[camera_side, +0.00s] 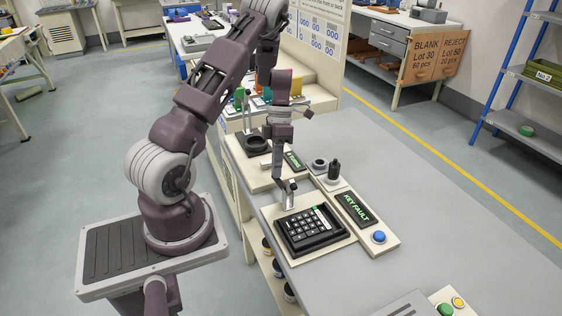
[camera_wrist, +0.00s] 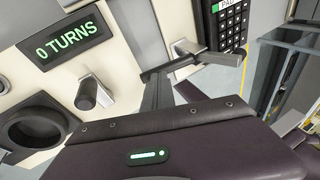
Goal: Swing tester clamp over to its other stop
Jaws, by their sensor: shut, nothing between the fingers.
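In the wrist view the clamp's metal block (camera_wrist: 187,50) is beside a dark bar (camera_wrist: 190,66) that reaches toward the keypad. My gripper (camera_side: 279,179) points down close to the clamp; in the wrist view its fingers (camera_wrist: 157,92) are shut beside the bar. I cannot tell whether they touch it.
A green "0 TURNS" display (camera_wrist: 68,40), a peg (camera_wrist: 87,94) and a dark ring (camera_wrist: 34,124) sit near my gripper. A "KEY FAULT" display (camera_side: 353,208), a blue button (camera_side: 379,237) and a black knob (camera_side: 334,168) stand right of it.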

